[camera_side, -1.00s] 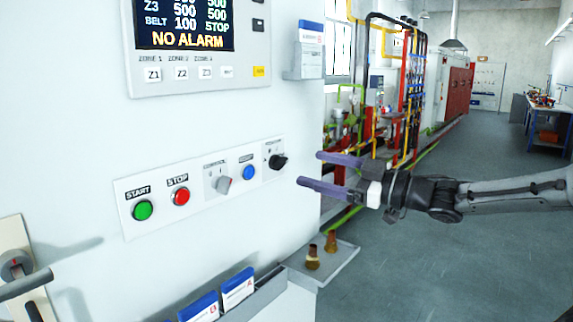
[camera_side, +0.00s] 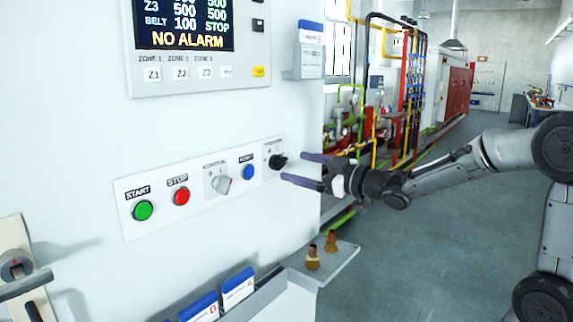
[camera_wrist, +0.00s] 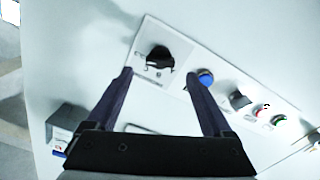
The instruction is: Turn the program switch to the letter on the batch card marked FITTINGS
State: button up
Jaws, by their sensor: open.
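A black rotary knob (camera_side: 278,161) sits at the right end of the button panel and also shows in the wrist view (camera_wrist: 159,57). I take it for the program switch; its label and letters are too small to read. My gripper (camera_side: 292,167) is open and empty, its purple fingers pointing at this knob. In the wrist view the fingertips (camera_wrist: 158,73) lie either side of the knob and slightly below it; contact cannot be told. Blue-and-white cards (camera_side: 237,288) (camera_side: 199,308) stand in a holder at the bottom, with small red letters; the word FITTINGS is not legible.
On the panel, left of the black knob, are a blue button (camera_side: 249,172), a grey knob (camera_side: 221,184), a red STOP button (camera_side: 181,196) and a green START button (camera_side: 143,210). Brass fittings (camera_side: 312,260) stand on a ledge (camera_side: 343,262) below. A display (camera_side: 185,25) reads NO ALARM.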

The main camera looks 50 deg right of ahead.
aim_at(283, 163)
jog(key=shift+w, duration=2.25)
grip_shut()
jog(key=shift+n, duration=0.4)
jog(key=n, duration=0.3)
jog(key=shift+n, duration=0.3)
jog(key=shift+a+f+n, duration=0.1)
jog(key=shift+n, duration=2.1)
